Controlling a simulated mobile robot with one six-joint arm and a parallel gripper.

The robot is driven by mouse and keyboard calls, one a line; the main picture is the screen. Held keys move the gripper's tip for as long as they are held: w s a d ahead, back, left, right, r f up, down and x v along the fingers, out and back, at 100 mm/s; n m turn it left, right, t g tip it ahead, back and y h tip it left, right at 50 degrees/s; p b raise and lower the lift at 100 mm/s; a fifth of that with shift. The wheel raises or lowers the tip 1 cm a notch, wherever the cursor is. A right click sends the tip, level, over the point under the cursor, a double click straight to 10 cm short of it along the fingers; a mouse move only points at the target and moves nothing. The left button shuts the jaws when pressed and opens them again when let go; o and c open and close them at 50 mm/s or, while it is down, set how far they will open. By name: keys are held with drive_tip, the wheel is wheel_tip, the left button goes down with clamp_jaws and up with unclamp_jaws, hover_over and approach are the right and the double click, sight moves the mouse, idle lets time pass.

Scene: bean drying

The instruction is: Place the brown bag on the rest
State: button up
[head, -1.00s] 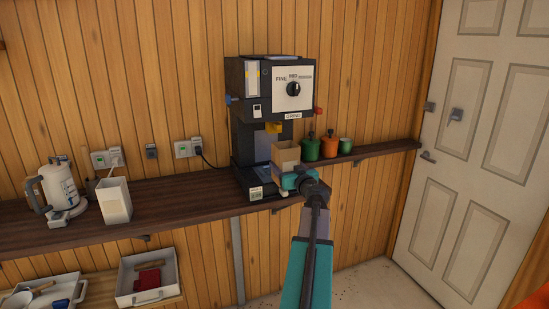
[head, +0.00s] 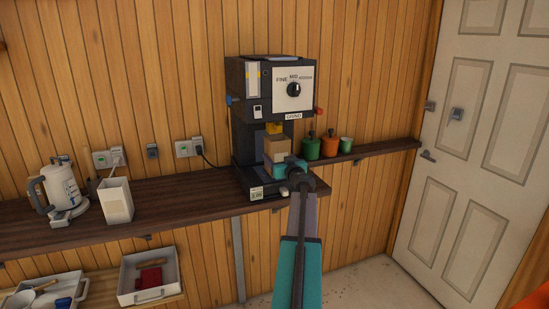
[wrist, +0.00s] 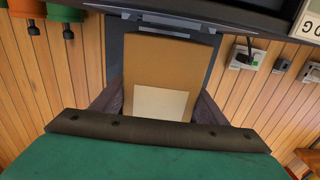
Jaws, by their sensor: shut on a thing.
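The brown bag (head: 276,147) is upright inside the open bay of the black grinder (head: 246,160), under its yellow spout (head: 274,127). My gripper (head: 289,166) is shut on the bag from the front. In the wrist view the bag (wrist: 165,62), with a pale label, fills the space between my gripper's fingers (wrist: 160,105). The rest is the low base of the grinder (head: 262,183), below the bag. My gripper hides the bag's lower end, so I cannot tell whether it touches the base.
Green and orange canisters (head: 330,145) and a small green cup (head: 346,145) stand right of the grinder on the dark shelf (head: 180,196). A white container (head: 117,201) and a kettle (head: 60,187) stand at left. A tray (head: 146,296) sits lower down.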

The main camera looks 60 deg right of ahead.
drive_tip(key=shift+p+x, duration=0.4)
drive_tip(key=shift+x, duration=1.65)
drive_tip(key=shift+s+f, duration=0.15)
drive_tip(key=shift+f, duration=0.65)
drive_tip(key=shift+f, duration=0.1)
drive_tip(key=o, duration=1)
drive_tip(key=shift+a, duration=0.1)
drive_tip(key=shift+b+v, duration=0.9)
drive_tip(key=shift+v, duration=5.05)
